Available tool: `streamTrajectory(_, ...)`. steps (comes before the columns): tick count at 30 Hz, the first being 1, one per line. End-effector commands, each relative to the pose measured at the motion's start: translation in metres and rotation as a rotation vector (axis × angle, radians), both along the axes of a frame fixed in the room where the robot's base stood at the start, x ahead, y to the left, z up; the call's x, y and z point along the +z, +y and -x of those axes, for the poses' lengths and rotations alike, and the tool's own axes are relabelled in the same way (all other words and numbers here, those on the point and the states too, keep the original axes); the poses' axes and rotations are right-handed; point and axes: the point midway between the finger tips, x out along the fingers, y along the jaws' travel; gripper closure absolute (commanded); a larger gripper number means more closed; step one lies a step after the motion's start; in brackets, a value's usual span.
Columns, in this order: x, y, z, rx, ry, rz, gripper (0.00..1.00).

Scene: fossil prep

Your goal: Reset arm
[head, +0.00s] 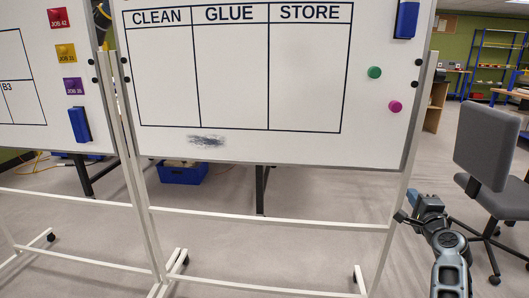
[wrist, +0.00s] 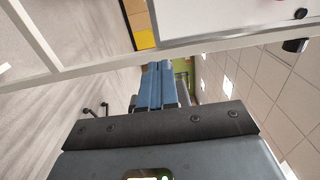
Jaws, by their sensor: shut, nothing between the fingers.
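My gripper (head: 412,198) is raised at the lower right of the head view, just right of the right leg of the whiteboard stand. My arm comes up from the bottom edge below it. In the wrist view my gripper (wrist: 157,84) shows two blue fingers side by side, shut with nothing between them. The wrist picture is turned on its side.
A whiteboard (head: 168,85) on a white wheeled frame (head: 270,219) fills the middle, close to my gripper. A second whiteboard (head: 88,18) stands left. A grey office chair (head: 485,140) stands right. A blue bin (head: 182,174) sits on the floor behind.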

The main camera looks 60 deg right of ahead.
Motion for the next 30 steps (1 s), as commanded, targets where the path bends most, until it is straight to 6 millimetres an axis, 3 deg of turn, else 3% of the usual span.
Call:
streamTrajectory(5,-0.010,0.014,-0.017,0.022,0.035,-0.007,1.00)
streamTrajectory(8,-0.027,0.045,-0.048,0.066,0.113,-0.013,1.00)
streamTrajectory(13,-0.061,0.135,-0.111,0.196,0.330,0.014,1.00)
streamTrajectory(18,-0.079,0.236,-0.145,0.347,0.556,0.104,1.00)
streamTrajectory(23,-0.080,0.327,-0.153,0.501,0.750,0.241,1.00)
streamTrajectory(30,-0.055,0.443,-0.130,0.738,0.980,0.536,1.00)
